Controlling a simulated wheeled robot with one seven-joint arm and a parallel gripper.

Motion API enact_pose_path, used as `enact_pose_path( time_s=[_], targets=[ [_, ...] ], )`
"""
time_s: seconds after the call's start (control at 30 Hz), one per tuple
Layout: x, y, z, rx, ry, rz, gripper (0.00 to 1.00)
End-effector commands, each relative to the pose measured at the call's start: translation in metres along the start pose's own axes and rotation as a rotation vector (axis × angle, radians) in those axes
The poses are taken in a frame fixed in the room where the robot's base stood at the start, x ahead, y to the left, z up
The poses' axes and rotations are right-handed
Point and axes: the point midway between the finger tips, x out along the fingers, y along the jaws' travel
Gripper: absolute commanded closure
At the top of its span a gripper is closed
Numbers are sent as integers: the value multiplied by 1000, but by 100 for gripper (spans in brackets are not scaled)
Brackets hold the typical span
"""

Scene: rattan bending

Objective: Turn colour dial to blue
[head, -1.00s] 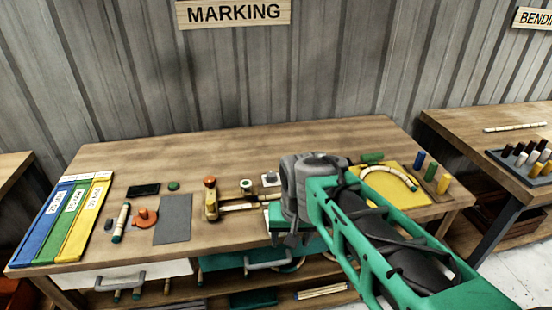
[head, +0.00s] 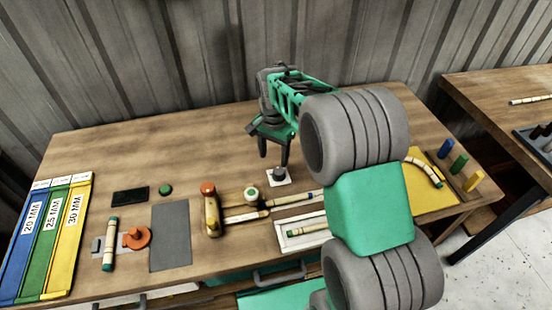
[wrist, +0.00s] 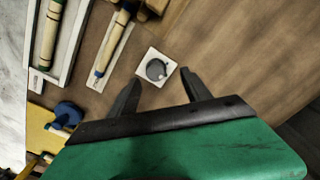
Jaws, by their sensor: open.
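The dial is a dark grey knob (head: 278,174) on a small white square plate (head: 286,182) on the marking table. In the wrist view the knob (wrist: 156,69) sits on its white plate (wrist: 142,58), just beyond and between my fingertips. My gripper (head: 273,155) is open and empty, fingers pointing down, above and slightly behind the dial in the head view. It also shows in the wrist view (wrist: 160,78). The fingers appear apart from the knob. I cannot make out the dial's colour marks or its setting.
Left of the dial stand a round green-topped piece (head: 251,194) and an orange-topped wooden tool (head: 211,210). Rattan pieces lie in a white tray (head: 284,239) in front. Blue, green and yellow pegs (head: 459,163) stand at right. The table's back left is clear.

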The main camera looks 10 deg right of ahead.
Motion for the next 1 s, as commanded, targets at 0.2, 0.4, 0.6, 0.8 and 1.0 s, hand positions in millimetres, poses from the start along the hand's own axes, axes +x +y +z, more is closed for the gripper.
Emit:
enact_pose_path(
  time_s=[0.2, 0.4, 0.6, 0.8, 1.0],
  targets=[
    [41, 13, -10, 28, -4, 4, 43],
    [66, 12, -10, 26, -1, 1, 43],
    [69, 11, -10, 24, 0, 0, 43],
    [69, 10, -9, 23, 0, 0, 55],
    [69, 10, -9, 22, 0, 0, 71]
  ],
)
